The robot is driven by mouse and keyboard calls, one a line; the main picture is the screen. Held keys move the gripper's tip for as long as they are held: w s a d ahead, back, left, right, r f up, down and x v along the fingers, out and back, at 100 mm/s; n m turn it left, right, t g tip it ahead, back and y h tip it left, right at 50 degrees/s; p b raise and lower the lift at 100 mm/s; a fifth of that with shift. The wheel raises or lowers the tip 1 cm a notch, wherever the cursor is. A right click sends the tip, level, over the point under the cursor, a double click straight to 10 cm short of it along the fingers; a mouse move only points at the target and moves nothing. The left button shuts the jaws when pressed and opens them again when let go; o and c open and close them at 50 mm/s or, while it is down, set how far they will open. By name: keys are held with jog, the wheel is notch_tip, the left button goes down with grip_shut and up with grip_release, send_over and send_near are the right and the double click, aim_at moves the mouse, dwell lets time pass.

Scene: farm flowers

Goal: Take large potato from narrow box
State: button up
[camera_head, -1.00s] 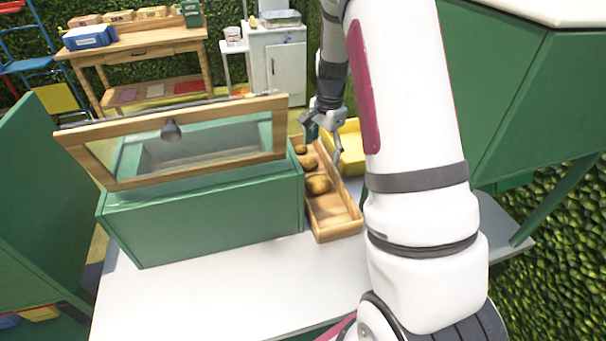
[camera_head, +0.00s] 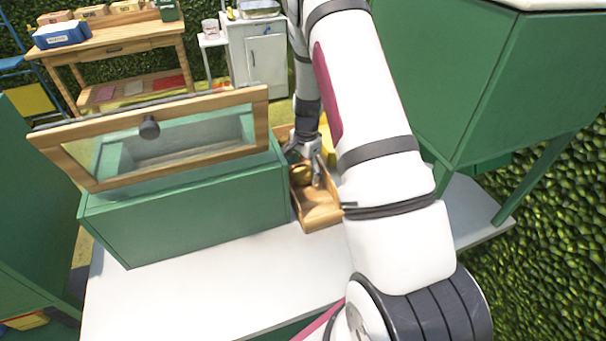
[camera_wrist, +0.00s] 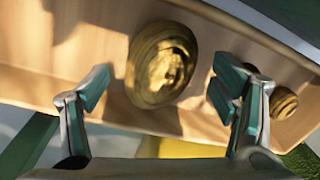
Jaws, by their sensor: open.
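The narrow wooden box (camera_head: 319,213) stands on the white table, just right of the green glass-lidded case. The large brown potato (camera_head: 301,173) lies inside it, partly hidden by my gripper (camera_head: 307,163). In the wrist view, the large potato (camera_wrist: 162,64) sits on the box's wooden floor (camera_wrist: 80,50). My gripper (camera_wrist: 160,90) is open there, with one finger on each side of the potato and the fingertips near it. A smaller potato (camera_wrist: 284,102) lies beyond the right finger. The far part of the box is hidden by my arm in the head view.
The green case (camera_head: 190,215) with its raised wooden-framed lid (camera_head: 95,170) stands close along the box's left side. A green cabinet (camera_head: 470,90) is to the right. The front of the white table (camera_head: 200,280) is clear.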

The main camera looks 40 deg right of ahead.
jog(key=shift+f, duration=0.5)
jog(key=c, duration=1.5)
jog(key=shift+o, duration=0.2)
jog(key=shift+r, duration=0.15)
